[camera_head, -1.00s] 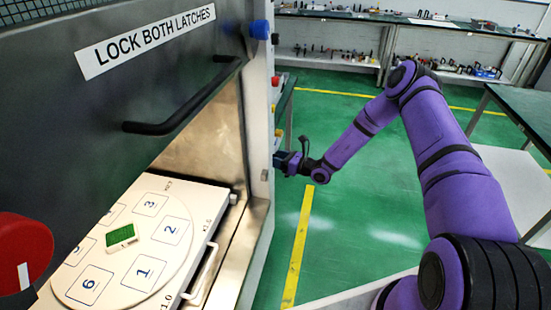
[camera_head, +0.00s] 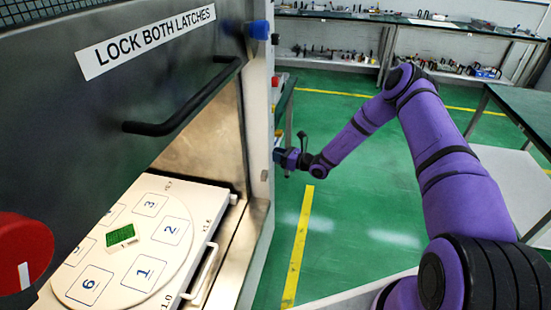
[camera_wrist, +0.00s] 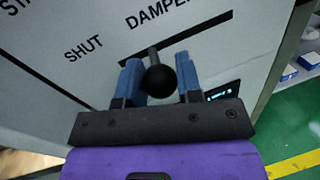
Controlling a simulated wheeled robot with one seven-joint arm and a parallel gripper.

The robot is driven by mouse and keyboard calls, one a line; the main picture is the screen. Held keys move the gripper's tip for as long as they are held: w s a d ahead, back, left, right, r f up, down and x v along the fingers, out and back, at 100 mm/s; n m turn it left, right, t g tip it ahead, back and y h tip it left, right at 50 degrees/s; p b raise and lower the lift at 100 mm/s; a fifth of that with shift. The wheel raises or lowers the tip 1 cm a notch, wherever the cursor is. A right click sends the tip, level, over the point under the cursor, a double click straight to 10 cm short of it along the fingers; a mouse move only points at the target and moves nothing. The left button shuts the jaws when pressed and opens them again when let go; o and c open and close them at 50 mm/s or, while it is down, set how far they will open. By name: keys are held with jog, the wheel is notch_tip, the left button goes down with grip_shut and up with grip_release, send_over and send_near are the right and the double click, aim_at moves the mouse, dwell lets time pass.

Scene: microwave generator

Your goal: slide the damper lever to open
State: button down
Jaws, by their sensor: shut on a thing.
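The damper lever (camera_wrist: 160,80) is a short grey stem with a black ball knob, standing out of a dark slanted slot (camera_wrist: 205,26) in a grey panel. In the wrist view the stem is nearer the slot's left end, by the word SHUT; the word DAMPER is above the slot. My gripper (camera_wrist: 157,66) has a blue finger on each side of the lever and is shut on it. In the head view my gripper (camera_head: 281,157) is at the cabinet's right side; the lever is hidden there.
A small display (camera_wrist: 220,96) is right of my fingers. Green floor (camera_head: 365,230) is open right of the cabinet.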

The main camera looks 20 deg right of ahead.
jog(key=w+d, duration=0.4)
jog(key=w, duration=0.3)
jog(key=shift+w+r, duration=0.1)
jog(key=shift+r, duration=0.05)
jog(key=c, duration=0.8)
grip_release()
jog(key=v, duration=1)
jog(key=shift+s+d, duration=0.25)
jog(key=shift+s, duration=0.05)
